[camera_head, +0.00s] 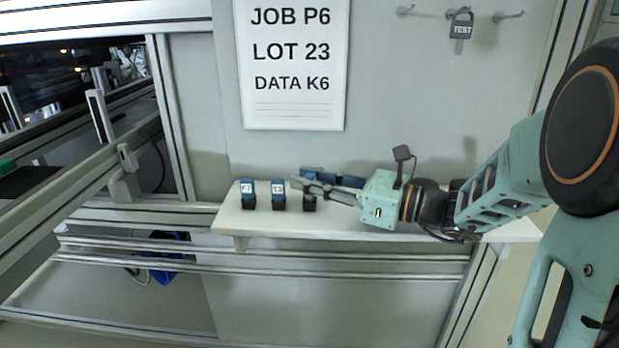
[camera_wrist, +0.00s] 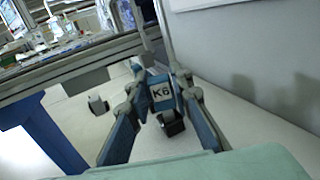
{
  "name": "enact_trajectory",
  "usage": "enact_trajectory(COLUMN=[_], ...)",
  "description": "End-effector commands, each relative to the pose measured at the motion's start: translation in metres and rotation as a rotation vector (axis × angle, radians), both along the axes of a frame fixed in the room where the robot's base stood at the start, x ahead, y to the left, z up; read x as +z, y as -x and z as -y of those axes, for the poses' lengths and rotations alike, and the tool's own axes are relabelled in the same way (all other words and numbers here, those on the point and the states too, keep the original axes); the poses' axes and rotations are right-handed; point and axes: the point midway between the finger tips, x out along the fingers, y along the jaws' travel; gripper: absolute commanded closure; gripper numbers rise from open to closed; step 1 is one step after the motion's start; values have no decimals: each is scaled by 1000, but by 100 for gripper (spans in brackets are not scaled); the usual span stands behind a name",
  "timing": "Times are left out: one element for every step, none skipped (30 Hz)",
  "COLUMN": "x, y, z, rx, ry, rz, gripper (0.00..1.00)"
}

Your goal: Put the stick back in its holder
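The stick marked K6 (camera_wrist: 162,92) is blue with a white label and shows between my fingertips in the wrist view. My gripper (camera_head: 298,180) reaches left over the shelf; its fingers close in on the stick's two sides, and it also shows in the wrist view (camera_wrist: 161,85). A black holder (camera_head: 309,204) stands on the shelf just below the fingertips, and a black block shows directly under the stick in the wrist view (camera_wrist: 173,123). I cannot tell how deep the stick sits in it. In the head view the near finger mostly hides the stick.
Two similar blue, labelled sticks (camera_head: 248,188) (camera_head: 278,188) stand in black bases to the left on the white shelf (camera_head: 232,220). The wall panel (camera_head: 400,110) is close behind. A sign reading JOB P6, LOT 23, DATA K6 (camera_head: 293,60) hangs above.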

Motion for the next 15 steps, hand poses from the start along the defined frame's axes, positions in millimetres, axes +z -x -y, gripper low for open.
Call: enact_trajectory(x=[0,0,0,0,0,0,0,1,0,1,1,2,4,7,11], y=[0,0,0,0,0,0,0,0,0,0,0,0,0,0,0], z=[0,0,0,0,0,0,0,0,0,0,0,0,0,0,0], rx=[0,0,0,0,0,0,0,0,0,0,0,0,0,0,0], ry=[0,0,0,0,0,0,0,0,0,0,0,0,1,1,1], rz=[0,0,0,0,0,0,1,1,1,1,1,1,2,3,3], gripper=[73,70,65,65,65,65,65,65,65,65,65,65,65,65,65])
